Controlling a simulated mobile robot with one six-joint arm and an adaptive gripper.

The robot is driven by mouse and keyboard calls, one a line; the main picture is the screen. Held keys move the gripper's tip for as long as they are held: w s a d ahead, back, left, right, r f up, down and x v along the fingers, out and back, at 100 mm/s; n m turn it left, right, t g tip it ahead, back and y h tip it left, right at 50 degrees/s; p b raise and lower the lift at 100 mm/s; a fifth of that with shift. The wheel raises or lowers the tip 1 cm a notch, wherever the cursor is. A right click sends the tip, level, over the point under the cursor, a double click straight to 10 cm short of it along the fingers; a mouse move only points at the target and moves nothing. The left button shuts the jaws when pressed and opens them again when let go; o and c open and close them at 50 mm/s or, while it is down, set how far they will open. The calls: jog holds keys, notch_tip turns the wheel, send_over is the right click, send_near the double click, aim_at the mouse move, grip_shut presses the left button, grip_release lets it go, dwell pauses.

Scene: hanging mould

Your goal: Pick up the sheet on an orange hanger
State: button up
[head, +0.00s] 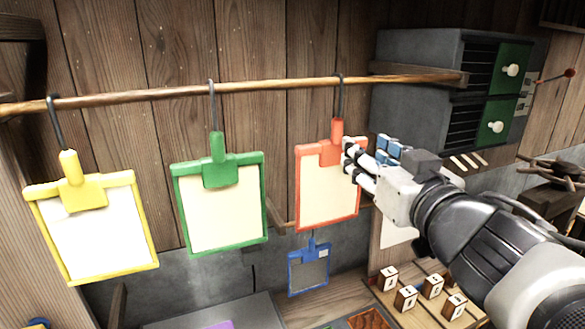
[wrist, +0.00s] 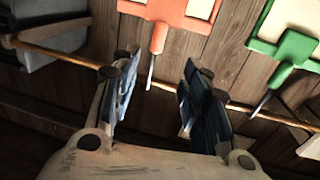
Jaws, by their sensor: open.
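The cream sheet (head: 322,195) in an orange frame hangs from the rod by an orange hanger (head: 337,130) with a dark hook. My gripper (head: 352,158) is at its upper right, overlapping the frame's right edge in the head view. In the wrist view, the picture is upside down and the orange hanger (wrist: 158,38) shows at the top, above the gap between the fingers. My gripper (wrist: 160,68) is open with blue pads and nothing between them. I cannot tell whether a finger touches the frame.
A wooden rod (head: 270,86) runs across. A green-framed sheet (head: 222,212) and a yellow-framed sheet (head: 95,238) hang to the left. A small blue-framed piece (head: 309,272) hangs below the orange one. A grey drawer cabinet (head: 420,80) stands at upper right, and several lettered blocks (head: 406,298) lie below.

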aim_at(339, 131)
jog(key=w, duration=0.3)
jog(key=w+a+b, duration=0.1)
jog(key=w, duration=0.5)
jog(key=shift+w+a+f+b, duration=0.15)
jog(key=shift+w+a+b, duration=0.1)
jog(key=shift+b, duration=0.05)
jog(key=w, duration=0.5)
jog(key=shift+w+a, duration=0.3)
jog(key=shift+s, duration=0.2)
jog(key=shift+w, duration=0.1)
jog(key=c, duration=0.4)
grip_shut()
